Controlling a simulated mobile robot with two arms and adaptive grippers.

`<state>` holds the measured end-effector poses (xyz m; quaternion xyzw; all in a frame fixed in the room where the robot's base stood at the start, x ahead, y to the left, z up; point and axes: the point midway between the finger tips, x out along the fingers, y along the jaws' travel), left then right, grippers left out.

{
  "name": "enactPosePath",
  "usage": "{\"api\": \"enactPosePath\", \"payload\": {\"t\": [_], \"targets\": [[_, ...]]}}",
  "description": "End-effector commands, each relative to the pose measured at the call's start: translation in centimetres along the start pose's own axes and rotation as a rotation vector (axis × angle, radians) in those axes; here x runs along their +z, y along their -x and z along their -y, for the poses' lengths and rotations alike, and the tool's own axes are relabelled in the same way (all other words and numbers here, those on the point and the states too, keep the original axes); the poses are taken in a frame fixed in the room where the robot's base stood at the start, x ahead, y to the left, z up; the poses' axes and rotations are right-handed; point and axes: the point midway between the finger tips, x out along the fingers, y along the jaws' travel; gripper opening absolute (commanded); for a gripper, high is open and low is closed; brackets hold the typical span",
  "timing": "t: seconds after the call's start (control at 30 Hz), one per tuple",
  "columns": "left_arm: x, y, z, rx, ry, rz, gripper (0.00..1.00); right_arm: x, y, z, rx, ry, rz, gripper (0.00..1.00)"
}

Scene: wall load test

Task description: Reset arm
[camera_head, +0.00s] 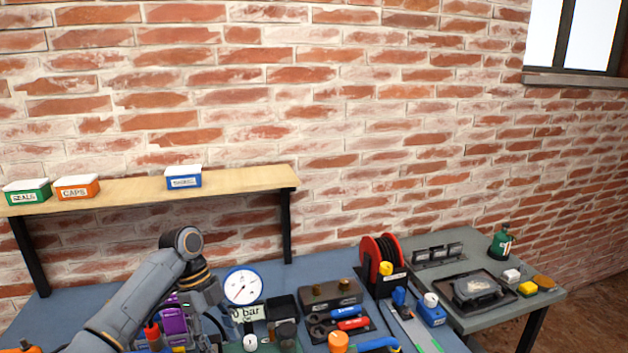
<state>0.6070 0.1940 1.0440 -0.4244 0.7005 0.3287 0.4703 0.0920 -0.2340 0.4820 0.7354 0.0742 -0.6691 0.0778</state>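My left arm (140,297) comes in from the lower left, rises to a bent joint and then points down over the blue bench. Its gripper (210,322) is low among the crowded tools near the purple item. Its fingers are small and partly hidden, so I cannot tell whether they are open or shut, or whether they touch anything. My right arm and gripper are not in view.
A wooden shelf (235,182) carries labelled boxes. A grey side table (487,318) stands right. A brick wall is behind.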

Motion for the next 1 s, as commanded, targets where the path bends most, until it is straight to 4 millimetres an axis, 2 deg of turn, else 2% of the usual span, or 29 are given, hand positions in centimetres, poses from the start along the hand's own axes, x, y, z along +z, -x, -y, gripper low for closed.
{"api": "enactPosePath", "payload": {"t": [0.17,0.37,0.5,0.6,0.7,0.8,1.0], "targets": [[-1.0,-5.0,-0.9,0.004,0.075,0.023,0.56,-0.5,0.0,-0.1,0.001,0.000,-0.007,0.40],[-2.9,-11.9,-3.1,-0.026,0.221,0.049,0.56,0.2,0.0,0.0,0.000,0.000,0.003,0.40],[-5.0,-17.5,-6.2,-0.091,0.408,0.055,0.56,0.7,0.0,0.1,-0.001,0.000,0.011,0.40],[-6.3,-20.4,-9.0,-0.156,0.573,0.047,0.56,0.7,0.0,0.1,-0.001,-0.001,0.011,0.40],[-7.4,-22.3,-12.1,-0.228,0.758,0.033,0.56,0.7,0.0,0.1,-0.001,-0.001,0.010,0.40],[-8.0,-23.2,-15.5,-0.306,0.959,0.017,0.56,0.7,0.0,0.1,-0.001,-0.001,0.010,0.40],[-8.1,-22.9,-20.9,-0.436,1.275,0.000,0.56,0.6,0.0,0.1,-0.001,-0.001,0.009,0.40]]}}
